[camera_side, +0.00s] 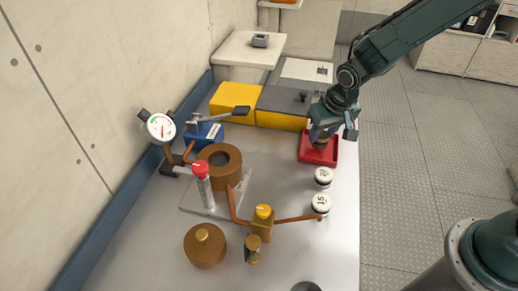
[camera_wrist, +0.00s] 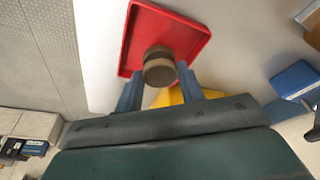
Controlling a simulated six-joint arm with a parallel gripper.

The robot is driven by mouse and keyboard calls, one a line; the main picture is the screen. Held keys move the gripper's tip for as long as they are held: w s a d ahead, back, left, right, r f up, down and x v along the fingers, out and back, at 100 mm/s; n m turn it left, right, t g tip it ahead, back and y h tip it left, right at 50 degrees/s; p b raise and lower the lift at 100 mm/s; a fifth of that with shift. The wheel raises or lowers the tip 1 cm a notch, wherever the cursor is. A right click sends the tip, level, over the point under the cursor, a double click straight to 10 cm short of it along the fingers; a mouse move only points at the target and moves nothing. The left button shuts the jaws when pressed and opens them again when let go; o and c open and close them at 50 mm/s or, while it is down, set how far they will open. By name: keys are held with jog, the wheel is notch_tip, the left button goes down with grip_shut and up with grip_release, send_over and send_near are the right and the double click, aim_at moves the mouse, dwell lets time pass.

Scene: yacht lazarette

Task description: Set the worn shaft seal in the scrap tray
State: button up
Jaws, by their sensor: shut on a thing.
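The scrap tray is a shallow red tray (camera_side: 331,158) at the right edge of the bench; it also shows in the wrist view (camera_wrist: 190,30). My gripper (camera_side: 322,132) is above the tray, pointing down. It is shut on a short, round, brown and grey piece, the worn shaft seal (camera_wrist: 159,68). In the side view the seal is mostly hidden by my fingers. In the wrist view it overlaps the tray's area near one edge. I cannot tell whether it touches the tray floor.
Two white-topped round weights or caps (camera_side: 323,177) stand in front of the tray. A yellow and grey box (camera_side: 283,105) is behind it. A brown cylindrical housing (camera_side: 220,167), a gauge (camera_side: 161,128), a yellow-topped valve (camera_side: 263,220) and copper pipes fill the left and front.

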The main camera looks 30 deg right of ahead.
jog(key=shift+f, duration=0.8)
jog(key=shift+f, duration=0.1)
jog(key=o, duration=1)
jog(key=v, duration=1.2)
